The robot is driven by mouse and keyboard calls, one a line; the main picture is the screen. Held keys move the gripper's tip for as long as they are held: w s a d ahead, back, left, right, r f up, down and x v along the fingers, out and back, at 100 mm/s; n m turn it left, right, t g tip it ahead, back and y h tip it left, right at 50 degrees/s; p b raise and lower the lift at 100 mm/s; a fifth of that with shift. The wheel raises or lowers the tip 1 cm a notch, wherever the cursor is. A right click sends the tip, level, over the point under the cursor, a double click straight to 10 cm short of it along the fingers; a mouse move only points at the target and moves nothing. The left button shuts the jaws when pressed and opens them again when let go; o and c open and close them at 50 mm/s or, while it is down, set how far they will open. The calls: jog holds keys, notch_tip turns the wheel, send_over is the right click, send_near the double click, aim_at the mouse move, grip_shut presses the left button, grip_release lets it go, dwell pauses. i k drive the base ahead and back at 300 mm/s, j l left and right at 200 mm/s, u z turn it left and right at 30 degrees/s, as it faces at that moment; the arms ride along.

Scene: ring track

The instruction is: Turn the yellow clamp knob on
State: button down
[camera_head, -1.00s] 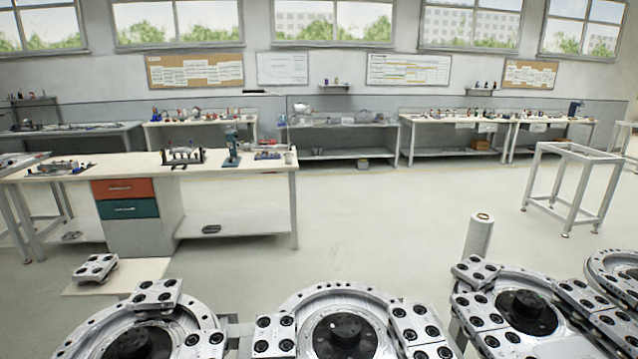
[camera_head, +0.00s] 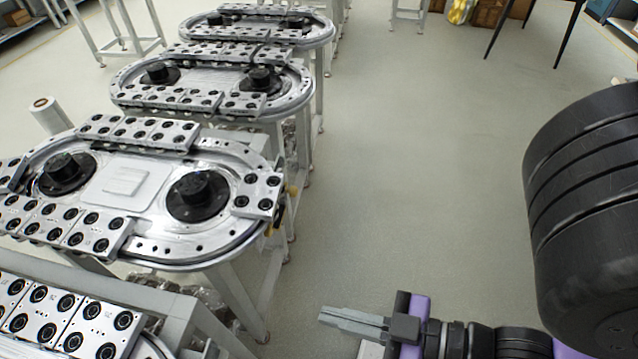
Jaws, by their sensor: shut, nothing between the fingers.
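A ring track (camera_head: 140,195) with an oval metal top, two black hubs and several bolted carriages stands at the left. On its right end, a small yellow knob (camera_head: 292,190) sticks out at the side below the rim. A second small yellow spot (camera_head: 269,231) shows lower on the same edge; whether it is another knob is too small to tell. Which way the knob is turned cannot be seen. My gripper (camera_head: 324,316) is shut and empty, pointing left over the floor. It is apart from the knob, below and right of it in the picture.
More ring tracks (camera_head: 212,80) stand in a row behind, and another (camera_head: 60,320) is at the lower left. A white roll (camera_head: 49,113) stands beyond the left end. A dark-legged table (camera_head: 533,5) is at the back right. Open floor (camera_head: 420,150) lies right of the tracks.

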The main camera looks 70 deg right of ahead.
aim_at(268, 231)
jog(key=k+l, duration=0.25)
jog(key=k+l+z, duration=0.1)
jog(key=k+l, duration=0.15)
jog(key=l, duration=0.25)
jog(key=k+l+z, duration=0.1)
jog(key=k+l, duration=0.15)
jog(key=l, duration=0.15)
